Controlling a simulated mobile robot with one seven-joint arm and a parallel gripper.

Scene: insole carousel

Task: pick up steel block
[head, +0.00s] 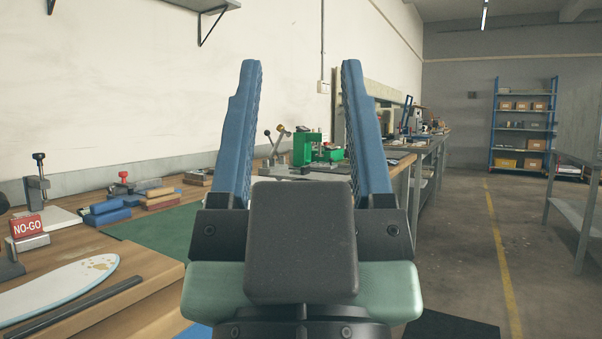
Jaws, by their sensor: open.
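My gripper (301,66) stands upright in the middle of the head view, close to the camera. Its two blue ridged fingers are wide apart, with nothing between them. I cannot pick out a steel block with certainty. A small grey block (28,242) at the left carries the red NO-GO sign (26,226), but I cannot tell its material. My gripper is to the right of it and apart from it. The gripper's body hides part of the bench behind it.
The wooden workbench (153,282) runs along the left wall, with a white insole-shaped board (60,290) and a dark bar (75,306). Blue blocks (108,209) and a green fixture (305,150) stand farther back. The floor (465,250) at right is open, before a blue shelf (524,125).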

